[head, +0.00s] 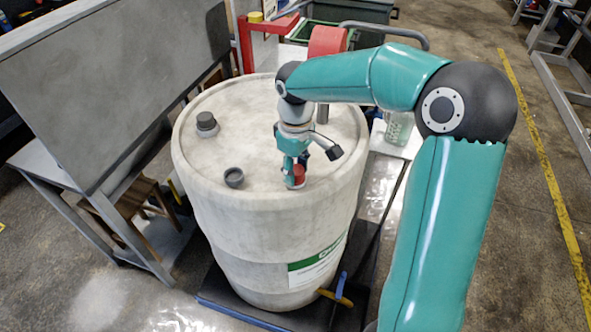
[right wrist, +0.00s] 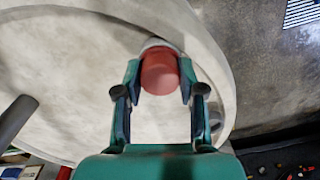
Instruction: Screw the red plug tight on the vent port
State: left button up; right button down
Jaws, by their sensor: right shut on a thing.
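A white drum (head: 255,235) stands upright with its lid facing up. The red plug (head: 298,175) is at the front right of the lid, directly under my right gripper (head: 296,172). In the right wrist view the red plug (right wrist: 159,72) sits between the two fingertips of my right gripper (right wrist: 158,82), which are shut on its sides. A pale ring shows behind the plug, at the vent port (right wrist: 152,45); most of the port is hidden by the plug. I cannot tell how far the plug is seated. My left gripper is not in view.
On the lid stand a dark capped fitting (head: 206,122) and a dark open ring-like port (head: 234,177). A grey pipe (head: 322,112) rises near the back right. A blue and yellow tap (head: 338,292) sticks out low in front. A large grey panel (head: 120,75) stands at left.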

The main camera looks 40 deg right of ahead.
jog(key=shift+m, duration=0.8)
jog(key=c, duration=0.6)
grip_release()
jog(key=shift+c, duration=0.5)
